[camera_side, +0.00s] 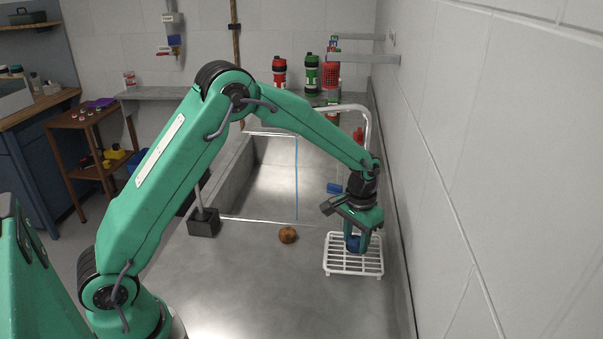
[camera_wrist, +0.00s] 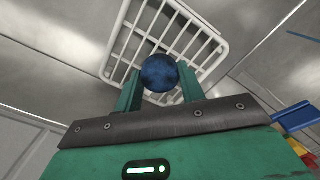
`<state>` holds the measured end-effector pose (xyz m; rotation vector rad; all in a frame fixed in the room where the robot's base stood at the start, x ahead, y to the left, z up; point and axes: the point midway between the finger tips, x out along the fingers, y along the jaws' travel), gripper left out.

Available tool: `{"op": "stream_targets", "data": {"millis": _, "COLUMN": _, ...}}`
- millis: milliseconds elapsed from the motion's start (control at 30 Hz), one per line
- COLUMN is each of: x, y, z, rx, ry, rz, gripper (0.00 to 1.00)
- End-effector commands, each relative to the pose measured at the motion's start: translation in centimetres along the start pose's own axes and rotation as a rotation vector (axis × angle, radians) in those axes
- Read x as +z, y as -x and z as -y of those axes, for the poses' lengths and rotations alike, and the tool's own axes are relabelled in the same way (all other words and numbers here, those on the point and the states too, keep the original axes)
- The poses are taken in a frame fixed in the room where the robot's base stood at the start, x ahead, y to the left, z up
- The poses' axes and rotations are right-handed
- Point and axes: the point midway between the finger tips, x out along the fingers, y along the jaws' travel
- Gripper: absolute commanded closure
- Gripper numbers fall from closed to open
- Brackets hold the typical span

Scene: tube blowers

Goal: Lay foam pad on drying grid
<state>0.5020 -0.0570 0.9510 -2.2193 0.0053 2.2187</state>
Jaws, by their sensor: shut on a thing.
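The foam pad (camera_wrist: 159,73) is a dark blue, mottled, round piece. My gripper (camera_wrist: 158,90) is shut on it, with a green finger on either side. The pad also shows in the side view (camera_side: 353,243), partly hidden by the fingers. The drying grid (camera_side: 333,266) is a white wire rack on the grey counter at the right. It also shows behind the pad in the wrist view (camera_wrist: 211,58). The gripper points down over the grid. I cannot tell whether the pad touches the bars.
A brown round object (camera_side: 288,235) lies left of the grid. A sunken basin (camera_side: 275,185) is behind it. The wall (camera_side: 480,170) stands close on the right. A black block (camera_side: 203,222) stands further left. The front counter is clear.

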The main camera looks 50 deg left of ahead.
Motion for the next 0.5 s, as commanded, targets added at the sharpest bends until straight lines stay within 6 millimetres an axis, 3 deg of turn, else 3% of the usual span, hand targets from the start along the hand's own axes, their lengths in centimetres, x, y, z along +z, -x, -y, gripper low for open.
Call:
{"op": "stream_targets", "data": {"millis": 100, "x": 0.01, "y": -0.83, "z": -0.01, "rx": 0.000, "ry": 0.000, "rz": 0.000, "gripper": 0.82}}
{"op": "stream_targets", "data": {"millis": 500, "x": 0.03, "y": -1.12, "z": -0.01, "rx": 0.000, "ry": 0.000, "rz": 0.000, "gripper": 0.82}}
